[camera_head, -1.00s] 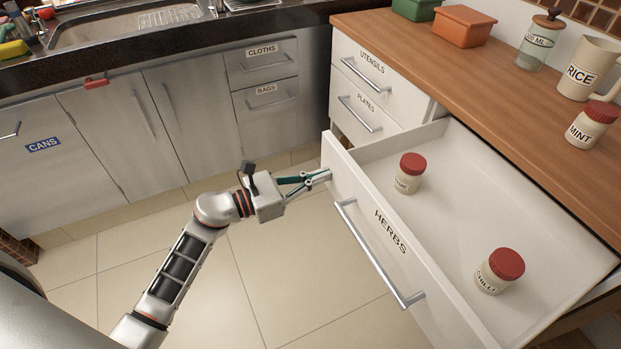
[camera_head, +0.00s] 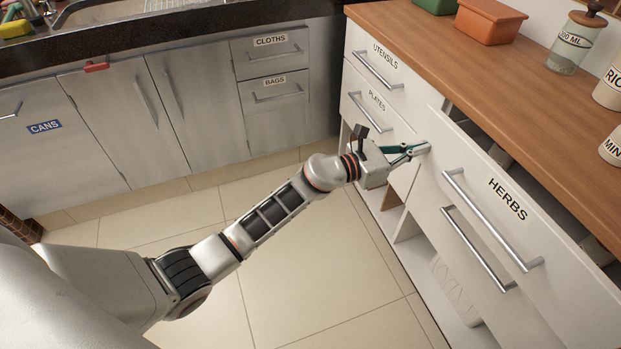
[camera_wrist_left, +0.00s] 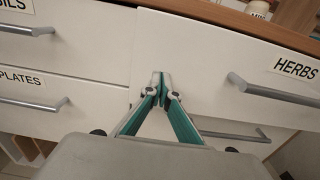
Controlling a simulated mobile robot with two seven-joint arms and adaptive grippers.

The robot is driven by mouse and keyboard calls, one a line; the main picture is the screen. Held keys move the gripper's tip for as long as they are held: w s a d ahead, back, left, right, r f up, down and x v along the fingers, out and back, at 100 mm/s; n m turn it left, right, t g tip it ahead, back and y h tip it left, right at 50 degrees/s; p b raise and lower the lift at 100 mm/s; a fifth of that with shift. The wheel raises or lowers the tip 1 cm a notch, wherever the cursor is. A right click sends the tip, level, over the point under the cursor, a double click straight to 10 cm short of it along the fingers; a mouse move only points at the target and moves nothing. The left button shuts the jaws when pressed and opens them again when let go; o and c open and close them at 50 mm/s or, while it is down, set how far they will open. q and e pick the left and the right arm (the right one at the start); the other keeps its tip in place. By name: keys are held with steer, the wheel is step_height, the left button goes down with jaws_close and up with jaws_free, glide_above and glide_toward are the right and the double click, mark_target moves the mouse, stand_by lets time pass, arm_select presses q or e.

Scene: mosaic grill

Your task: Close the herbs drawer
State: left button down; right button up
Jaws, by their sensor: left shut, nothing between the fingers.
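The herbs drawer is white, with a long metal handle and a HERBS label (camera_head: 508,199). Its front (camera_head: 470,165) still stands a little out from the cabinet, with a narrow dark gap between its top edge and the counter. My left gripper (camera_head: 424,149) is shut and empty, its tips at the upper left end of the drawer front. In the left wrist view the shut fingertips (camera_wrist_left: 160,80) meet at the left part of the herbs drawer front (camera_wrist_left: 215,65), and they appear to touch it. My right gripper is not in view.
The utensils drawer (camera_head: 378,58) and plates drawer (camera_head: 368,105) are on the left, shut. Another drawer handle (camera_head: 478,248) is below the herbs drawer. The wooden counter (camera_head: 470,75) is above, with an orange box (camera_head: 490,22) and jars. The tiled floor is clear.

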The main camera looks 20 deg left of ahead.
arm_select(q)
steer(key=x, duration=0.2)
steer(key=b+x, duration=0.1)
steer(key=x, duration=0.2)
steer(key=shift+w+d+f, duration=0.1)
steer(key=shift+f, duration=0.1)
steer(key=shift+w+d+r, duration=0.15)
steer(key=shift+w+d, duration=0.15)
steer(key=shift+r, duration=0.15)
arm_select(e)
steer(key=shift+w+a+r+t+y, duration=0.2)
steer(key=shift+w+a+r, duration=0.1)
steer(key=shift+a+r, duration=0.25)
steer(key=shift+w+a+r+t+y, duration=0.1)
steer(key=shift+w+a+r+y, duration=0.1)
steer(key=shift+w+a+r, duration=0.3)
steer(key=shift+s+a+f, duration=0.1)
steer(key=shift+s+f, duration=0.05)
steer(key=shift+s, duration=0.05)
arm_select(q)
steer(key=shift+a, duration=0.1)
